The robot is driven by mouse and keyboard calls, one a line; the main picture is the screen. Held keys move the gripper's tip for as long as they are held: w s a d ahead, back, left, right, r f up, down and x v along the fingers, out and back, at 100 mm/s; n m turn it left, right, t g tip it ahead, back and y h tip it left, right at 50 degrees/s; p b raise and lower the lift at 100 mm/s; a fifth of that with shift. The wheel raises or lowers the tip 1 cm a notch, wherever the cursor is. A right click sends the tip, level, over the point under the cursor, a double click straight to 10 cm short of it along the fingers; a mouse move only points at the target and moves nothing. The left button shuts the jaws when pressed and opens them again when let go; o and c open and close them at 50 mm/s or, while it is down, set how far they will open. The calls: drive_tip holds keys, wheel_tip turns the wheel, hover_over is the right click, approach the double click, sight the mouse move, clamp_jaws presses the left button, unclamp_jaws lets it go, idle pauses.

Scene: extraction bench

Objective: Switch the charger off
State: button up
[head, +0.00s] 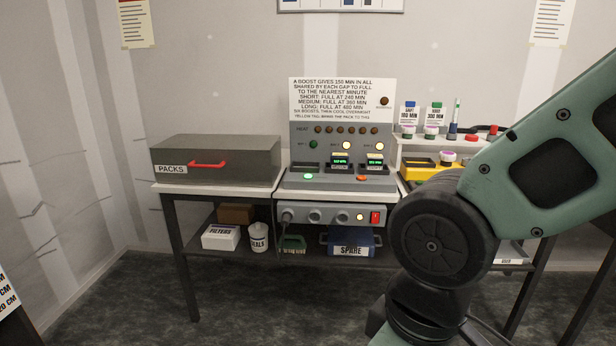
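The charger (297,157) is a grey unit on the middle of the bench, with an instruction sign (341,97) above it. Two packs with green displays, a left one (340,162) and a right one (375,162), sit in its bays. Amber lamps glow above both. A green button (308,176) and an orange button (361,178) are on its sloped front. Below, a panel (330,206) carries several knobs, a lit amber lamp (359,216) and a red rocker switch (375,217) at the right end. My gripper is out of view; only my arm shows at right.
A grey PACKS box (215,150) with a red handle stands left of the charger. A yellow tray (420,171) and small bottles are to the right, partly behind my arm. A FILTERS box (220,237) and blue SPARE bin (350,243) are on the lower shelf.

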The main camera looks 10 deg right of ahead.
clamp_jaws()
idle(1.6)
